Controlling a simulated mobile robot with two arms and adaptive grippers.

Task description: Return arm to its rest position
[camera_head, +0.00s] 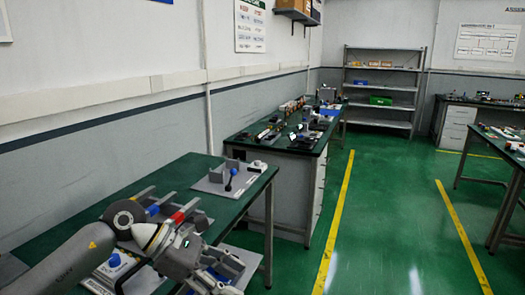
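My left arm comes in from the lower left over the near green-topped workbench (140,185). Its gripper (205,275) is at the bottom of the view, above or beside the bench's near edge. The fingers are small and cluttered against the parts behind them, so I cannot tell whether they are open or shut, and no held thing can be made out. My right gripper is not in view.
On the near bench a grey fixture (226,178) carries a dark lever, and a blue button (115,260) sits by my arm. Another cluttered bench (276,145) stands behind. The green floor (395,220) to the right is clear. Shelves (382,88) stand at the back.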

